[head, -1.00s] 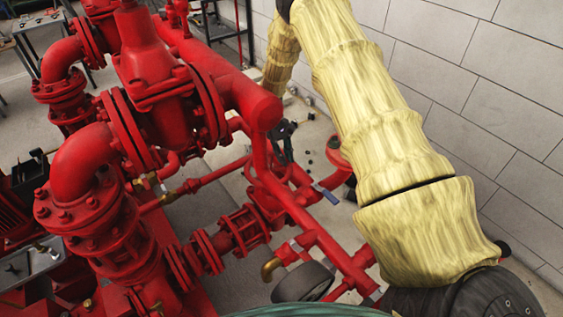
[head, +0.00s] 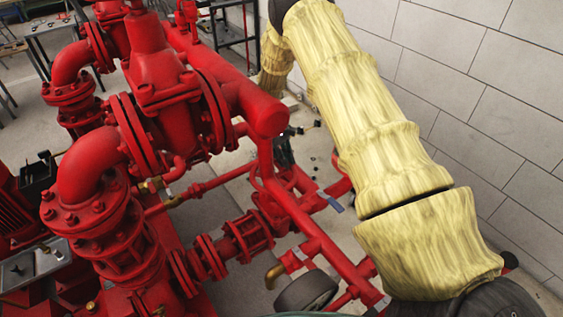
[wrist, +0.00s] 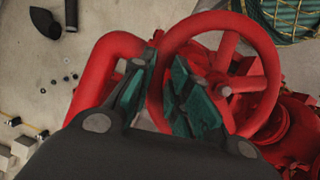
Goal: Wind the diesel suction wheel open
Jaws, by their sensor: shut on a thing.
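A red spoked handwheel (wrist: 228,88) fills the upper middle and right of the wrist view. My gripper (wrist: 163,88) has one green-padded finger on each side of the wheel's left rim and is shut on that rim. The right finger covers part of the wheel's inside. In the head view, a small dark shape (head: 284,152) beyond the red pipework looks like my gripper, but the wheel there is largely hidden and I cannot make it out clearly.
A thick red bent pipe (wrist: 105,60) runs close to the left finger. Large red valves and pipes (head: 160,95) fill the left of the head view. A grey block wall (head: 470,90) stands on the right. Small loose parts (wrist: 15,122) lie on the floor.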

